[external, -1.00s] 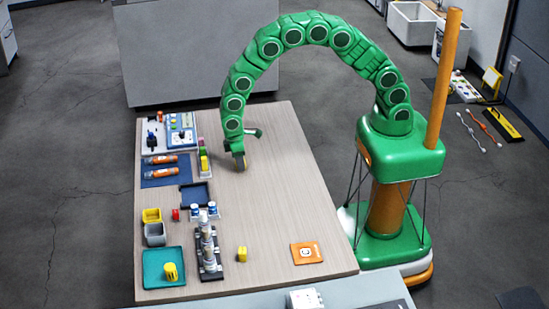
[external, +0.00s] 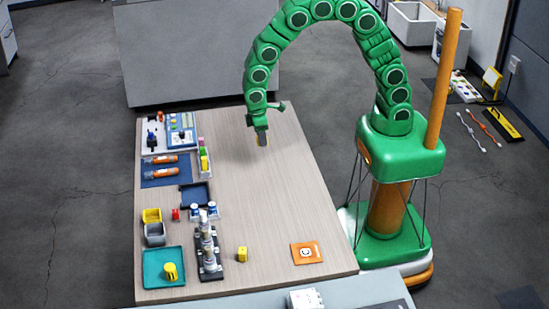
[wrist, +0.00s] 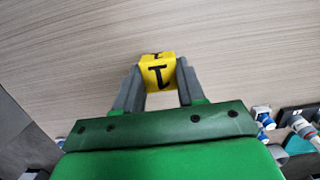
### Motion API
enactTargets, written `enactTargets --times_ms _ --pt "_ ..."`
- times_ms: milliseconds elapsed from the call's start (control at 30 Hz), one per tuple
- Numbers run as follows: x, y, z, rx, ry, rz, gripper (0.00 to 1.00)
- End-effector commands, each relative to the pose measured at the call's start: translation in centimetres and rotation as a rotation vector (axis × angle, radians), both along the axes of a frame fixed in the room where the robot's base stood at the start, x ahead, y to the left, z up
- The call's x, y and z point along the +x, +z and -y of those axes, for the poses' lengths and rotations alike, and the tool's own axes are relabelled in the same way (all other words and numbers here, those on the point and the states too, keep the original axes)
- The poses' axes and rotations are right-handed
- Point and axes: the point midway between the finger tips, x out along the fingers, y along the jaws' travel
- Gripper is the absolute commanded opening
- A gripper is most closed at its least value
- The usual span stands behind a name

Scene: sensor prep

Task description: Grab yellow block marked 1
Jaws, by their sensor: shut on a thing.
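My gripper (wrist: 158,90) is shut on the yellow block marked 1 (wrist: 158,72) in the wrist view, with a grey finger on each side of it. The black 1 faces the camera, and part of another black mark shows on the block's upper face. In the external view my gripper (external: 261,138) hangs above the far right part of the table (external: 290,200). The held block is small and hard to make out there.
Another yellow block (external: 242,254) stands near the front middle. A teal tray (external: 152,278) holds a yellow piece (external: 170,271). A dark stand (external: 208,262), a navy tray (external: 194,194) and an orange card (external: 306,253) are also on the table. The right middle is clear.

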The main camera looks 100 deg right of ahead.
Motion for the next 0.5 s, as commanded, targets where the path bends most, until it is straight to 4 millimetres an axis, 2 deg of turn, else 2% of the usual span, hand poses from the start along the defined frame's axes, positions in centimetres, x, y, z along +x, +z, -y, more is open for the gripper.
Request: enactTargets --times_ms 200,500 --pt "-2.8 1.2 0.0 0.000 0.000 0.000 0.10" --pt "-5.1 2.2 -0.1 0.000 0.000 0.000 0.10"
